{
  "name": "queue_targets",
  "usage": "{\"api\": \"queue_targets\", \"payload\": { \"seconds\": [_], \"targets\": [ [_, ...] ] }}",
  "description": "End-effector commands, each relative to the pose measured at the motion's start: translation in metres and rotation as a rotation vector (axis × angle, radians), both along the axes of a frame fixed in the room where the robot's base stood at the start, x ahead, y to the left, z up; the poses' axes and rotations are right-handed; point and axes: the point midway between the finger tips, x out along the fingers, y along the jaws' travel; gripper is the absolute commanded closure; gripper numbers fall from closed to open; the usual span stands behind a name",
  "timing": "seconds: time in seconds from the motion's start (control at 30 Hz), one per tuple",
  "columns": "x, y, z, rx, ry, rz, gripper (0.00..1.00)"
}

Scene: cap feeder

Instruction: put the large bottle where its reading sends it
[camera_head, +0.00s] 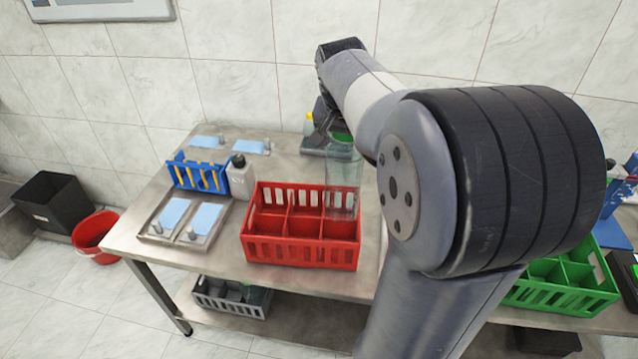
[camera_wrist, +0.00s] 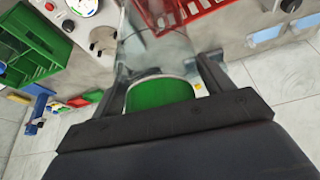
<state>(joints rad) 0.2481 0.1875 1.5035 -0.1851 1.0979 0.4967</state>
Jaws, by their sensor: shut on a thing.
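The large bottle (camera_head: 343,178) is clear, with a green cap, and looks upright in the head view. My gripper (camera_wrist: 160,85) is shut on it near the cap. In the wrist view its clear body (camera_wrist: 155,47) stretches away beyond the green cap. In the head view the bottle overlaps the back right part of the red crate (camera_head: 300,254); I cannot tell whether its base is above or inside a compartment. My arm hides part of the table to its right. No reading is legible.
A grey bottle with a black cap (camera_head: 240,178) and a blue rack (camera_head: 183,174) stand left of the red crate. Trays with blue pads (camera_head: 157,229) lie nearby. A green crate (camera_head: 560,300) is at right. A red bucket (camera_head: 92,240) and black bin (camera_head: 50,205) stand on the floor.

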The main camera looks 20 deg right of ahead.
Motion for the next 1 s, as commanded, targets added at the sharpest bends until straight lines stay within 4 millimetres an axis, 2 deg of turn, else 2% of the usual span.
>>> {"api": "queue_targets", "payload": {
  "seconds": [0.43, 0.6, 0.77, 1.0],
  "targets": [
    [0.000, 0.000, -0.095, 0.001, 0.001, 0.000, 0.96],
    [0.000, 0.000, -0.116, -0.001, -0.002, 0.000, 0.96],
    [0.001, 0.000, -0.124, -0.001, -0.003, 0.000, 0.96],
    [0.000, 0.000, -0.156, -0.001, -0.001, 0.001, 0.96]
  ]
}}
